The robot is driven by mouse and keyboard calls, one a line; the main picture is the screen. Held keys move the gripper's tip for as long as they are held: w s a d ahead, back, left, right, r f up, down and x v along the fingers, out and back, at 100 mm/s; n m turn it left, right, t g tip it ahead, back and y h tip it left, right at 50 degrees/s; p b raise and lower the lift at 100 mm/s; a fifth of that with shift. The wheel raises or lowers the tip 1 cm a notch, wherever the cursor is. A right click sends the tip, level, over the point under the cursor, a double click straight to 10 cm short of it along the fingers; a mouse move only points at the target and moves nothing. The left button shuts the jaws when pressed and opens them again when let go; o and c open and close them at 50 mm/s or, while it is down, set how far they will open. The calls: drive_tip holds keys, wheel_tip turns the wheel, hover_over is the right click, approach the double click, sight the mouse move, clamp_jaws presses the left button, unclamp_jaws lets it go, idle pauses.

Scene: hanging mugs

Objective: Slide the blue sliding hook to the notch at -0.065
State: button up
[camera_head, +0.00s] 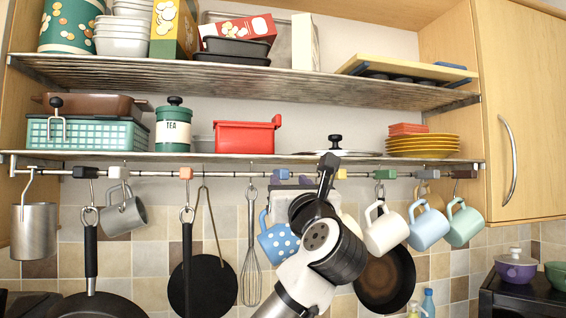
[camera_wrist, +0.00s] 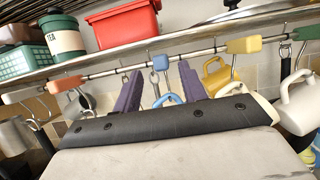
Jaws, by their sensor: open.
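The blue sliding hook (camera_head: 281,174) sits on the horizontal rail between the orange and yellow hooks. In the wrist view the blue hook (camera_wrist: 160,62) shows between my two purple fingers. My gripper (camera_wrist: 157,78) is open, its fingers apart on either side of the blue hook. I cannot tell whether they touch it. A blue polka-dot mug (camera_head: 279,243) hangs below the blue hook; its light blue handle (camera_wrist: 167,99) shows between the fingers. The notch marks on the rail are too small to read. My arm hides part of the rail area in the head view.
An orange hook (camera_head: 186,173) is to the left, with a whisk (camera_head: 252,245) hanging between. A yellow hook (camera_head: 341,174) and a green hook (camera_head: 378,174) are to the right. A cream mug (camera_head: 383,232) and pans hang nearby. A shelf (camera_head: 230,156) runs just above the rail.

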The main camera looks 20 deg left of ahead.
sight(285, 174)
drive_tip(key=p+x, duration=0.2)
drive_tip(key=x, duration=0.4)
drive_tip(key=shift+w+a+r, duration=0.1)
drive_tip(key=shift+w, duration=0.15)
clamp_jaws()
